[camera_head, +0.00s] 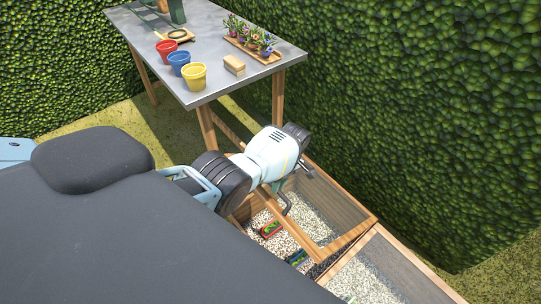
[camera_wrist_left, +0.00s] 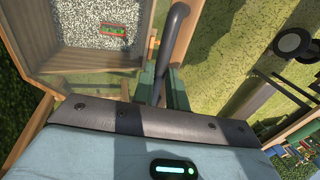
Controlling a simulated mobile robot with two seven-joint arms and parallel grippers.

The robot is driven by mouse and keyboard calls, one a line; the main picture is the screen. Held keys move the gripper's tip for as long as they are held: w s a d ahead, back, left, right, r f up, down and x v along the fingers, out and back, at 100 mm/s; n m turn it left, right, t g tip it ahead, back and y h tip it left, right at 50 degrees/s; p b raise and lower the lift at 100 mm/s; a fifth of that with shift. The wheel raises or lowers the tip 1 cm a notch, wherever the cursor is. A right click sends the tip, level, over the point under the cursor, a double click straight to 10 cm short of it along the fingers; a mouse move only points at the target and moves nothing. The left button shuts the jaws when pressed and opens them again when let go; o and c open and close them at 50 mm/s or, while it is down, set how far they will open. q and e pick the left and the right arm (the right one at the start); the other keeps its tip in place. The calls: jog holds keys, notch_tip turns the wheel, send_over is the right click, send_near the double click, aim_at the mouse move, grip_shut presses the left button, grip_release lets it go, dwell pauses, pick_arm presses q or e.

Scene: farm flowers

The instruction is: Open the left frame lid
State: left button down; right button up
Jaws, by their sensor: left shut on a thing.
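The left frame lid (camera_head: 346,239), a wooden-edged clear panel, sits over the left cold frame at the lower right in the head view. It looks tilted up, but how far is hard to tell. My right gripper is not in view.
Gravel with a small red-and-green tray (camera_head: 270,229) lies inside the left frame. A second frame (camera_head: 373,277) adjoins at the right. The grey table (camera_head: 215,84) behind holds red, blue and yellow pots, a flower tray and a wooden block. Hedges (camera_head: 440,110) close off the back.

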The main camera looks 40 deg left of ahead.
pick_arm(q)
jog(key=w, duration=0.1)
jog(key=w+d+r, duration=0.1)
jog(key=w+r, duration=0.1)
jog(key=shift+w+d, duration=0.15)
jog(key=shift+d, duration=0.15)
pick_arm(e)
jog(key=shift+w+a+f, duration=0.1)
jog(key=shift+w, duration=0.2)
pick_arm(q)
jog(key=shift+f, duration=0.15)
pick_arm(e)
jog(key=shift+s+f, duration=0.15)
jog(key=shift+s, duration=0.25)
pick_arm(q)
jog(key=c, duration=1.6)
grip_release()
jog(key=shift+c, duration=0.2)
jog(key=shift+o, duration=1.2)
jog(key=shift+w+f, duration=0.25)
jog(key=shift+w, duration=0.1)
jog(key=shift+s+r, duration=0.15)
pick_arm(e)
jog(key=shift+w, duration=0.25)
pick_arm(q)
jog(key=shift+a, duration=0.1)
